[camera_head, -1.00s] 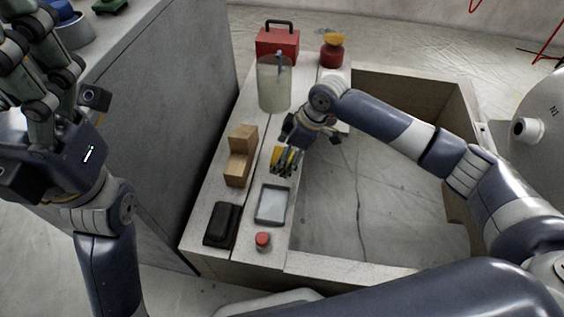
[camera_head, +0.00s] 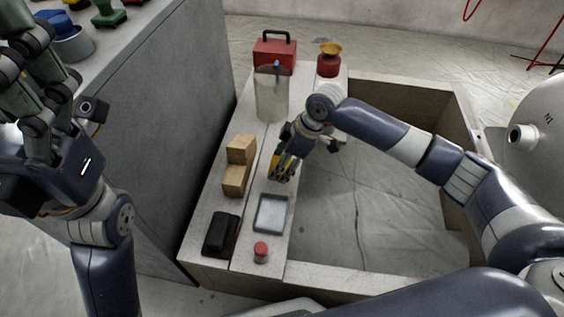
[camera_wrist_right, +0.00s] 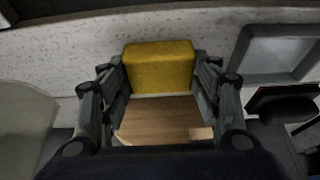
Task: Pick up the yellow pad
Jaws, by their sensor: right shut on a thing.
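The yellow pad (camera_head: 275,162) is mostly hidden by my right gripper (camera_head: 281,174) in the head view. In the right wrist view it is a plain yellow block (camera_wrist_right: 160,67) between the two fingers of my right gripper (camera_wrist_right: 160,78). The fingers are shut on its sides. The head view does not show clearly whether the pad touches the ledge (camera_head: 250,195). My left gripper (camera_head: 35,60) is at the upper left, far from the pad, with its fingers pointing up and their tips partly cut off.
Wooden blocks (camera_head: 238,165) stand left of the right gripper. A grey tray (camera_head: 271,213), a black case (camera_head: 221,234) and a red-capped item (camera_head: 261,252) lie nearer. A clear jar (camera_head: 271,95), a red box (camera_head: 274,50) and a red scale-like object (camera_head: 328,60) stand behind.

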